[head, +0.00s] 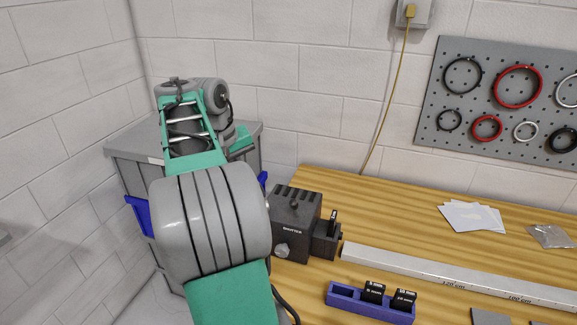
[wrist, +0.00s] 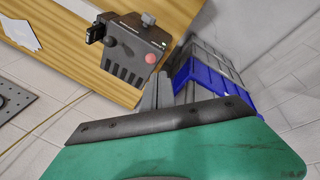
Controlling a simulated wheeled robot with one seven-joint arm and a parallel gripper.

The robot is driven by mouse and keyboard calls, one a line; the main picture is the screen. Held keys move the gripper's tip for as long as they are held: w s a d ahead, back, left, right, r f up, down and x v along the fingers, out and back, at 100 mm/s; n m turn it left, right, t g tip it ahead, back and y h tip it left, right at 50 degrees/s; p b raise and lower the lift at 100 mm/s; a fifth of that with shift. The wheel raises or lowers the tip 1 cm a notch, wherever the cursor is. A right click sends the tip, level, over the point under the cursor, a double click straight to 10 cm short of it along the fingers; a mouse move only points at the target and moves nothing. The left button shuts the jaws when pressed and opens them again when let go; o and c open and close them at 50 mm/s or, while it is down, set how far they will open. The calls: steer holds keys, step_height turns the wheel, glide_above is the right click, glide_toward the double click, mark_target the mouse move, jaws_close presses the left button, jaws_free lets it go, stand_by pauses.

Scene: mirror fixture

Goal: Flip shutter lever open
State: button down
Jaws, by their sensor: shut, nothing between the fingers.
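The black shutter box (head: 297,214) stands on the left end of the wooden bench, with a grey round knob on its front and a small knob on top. A smaller black block (head: 326,240) joins its right side, and a black lever tab (head: 333,221) stands up from it. In the wrist view the shutter box (wrist: 138,52) shows a red button and a green light, and the black tab (wrist: 95,33) sticks out at its left. My gripper (wrist: 158,88) is shut and empty, with its fingers apart from the lever. The head view hides the fingers.
A long silver rail (head: 450,275) runs right from the box. A blue holder (head: 345,300) with black blocks lies in front. White cards (head: 472,217) and a plastic bag (head: 552,236) lie farther right. A grey and blue bin (wrist: 205,75) stands beside the bench.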

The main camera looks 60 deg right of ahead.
steer(key=s+d+r+m+p, duration=0.1)
steer(key=s+d+r+m, duration=0.15)
steer(key=s+d, duration=0.5)
steer(key=b, duration=0.5)
glide_above(295, 209)
steer(key=w+d, duration=0.4)
steer(key=w, duration=0.1)
step_height(295, 209, down, 9)
steer(key=shift+s+a+f+g+b, duration=0.2)
steer(key=shift+s+a+f, duration=0.15)
steer(key=shift+s+a, duration=0.25)
steer(key=shift+s+a+f+g+b, duration=0.1)
steer(key=shift+s+a+f+g, duration=0.1)
steer(key=shift+s+a+f, duration=0.25)
steer(key=shift+s+a+r, duration=0.15)
